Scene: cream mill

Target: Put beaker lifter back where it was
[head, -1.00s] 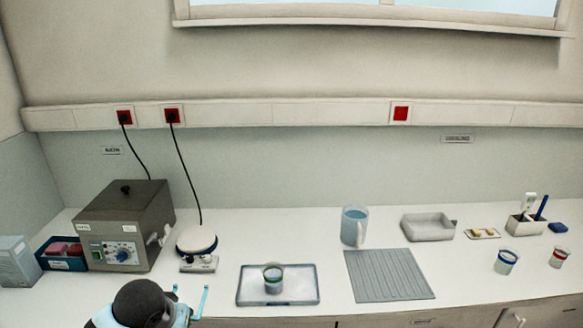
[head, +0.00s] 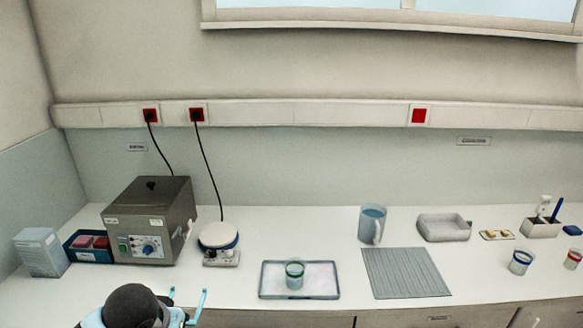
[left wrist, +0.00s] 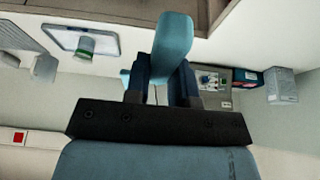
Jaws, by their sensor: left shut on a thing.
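The beaker lifter (left wrist: 172,45), light teal, is held between the dark blue fingers of my left gripper (left wrist: 160,82) in the left wrist view. In the head view my left arm reaches in at the bottom left, and its dark round wrist hides the fingers. Teal prongs of the beaker lifter (head: 198,304) show beside it, over the front part of the bench, in front of the hot plate. My right gripper is out of view.
On the white bench stand a grey bath unit (head: 151,220), a round hot plate (head: 219,238), a tray (head: 328,292) with a green-banded beaker (head: 294,274), a ribbed mat (head: 405,272) and a blue jug (head: 372,224). A grey basin (head: 443,228) and holder (head: 541,228) are right.

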